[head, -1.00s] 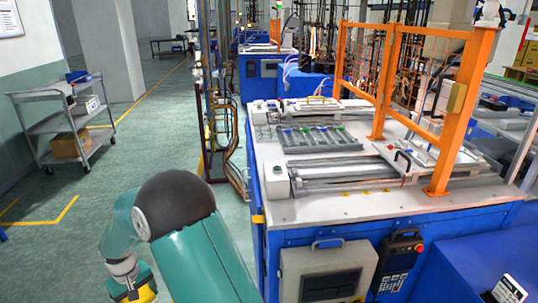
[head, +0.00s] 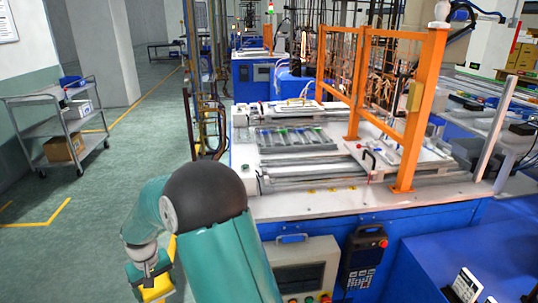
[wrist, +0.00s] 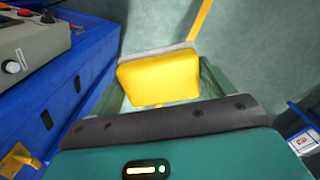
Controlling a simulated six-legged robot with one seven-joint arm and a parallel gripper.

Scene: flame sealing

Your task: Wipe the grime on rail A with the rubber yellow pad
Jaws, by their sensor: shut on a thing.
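My gripper (head: 150,272) is low at the left front of the blue machine, over the floor side. It is shut on the yellow pad (wrist: 160,78), which has a grey backing edge and fills the space between the fingers in the wrist view. The pad also shows at the bottom of the head view (head: 158,289). The pad touches nothing but my gripper. Silver rails lie on the white machine top; the near rail (head: 310,180) runs along the front and another lies at the back. I cannot read which is rail A, and no grime is clear.
An orange guard frame (head: 410,110) stands on the right part of the machine top. A control box (head: 300,268) and a pendant (head: 362,255) hang on the front. A grey cart (head: 60,125) stands at the left. The green floor between is clear.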

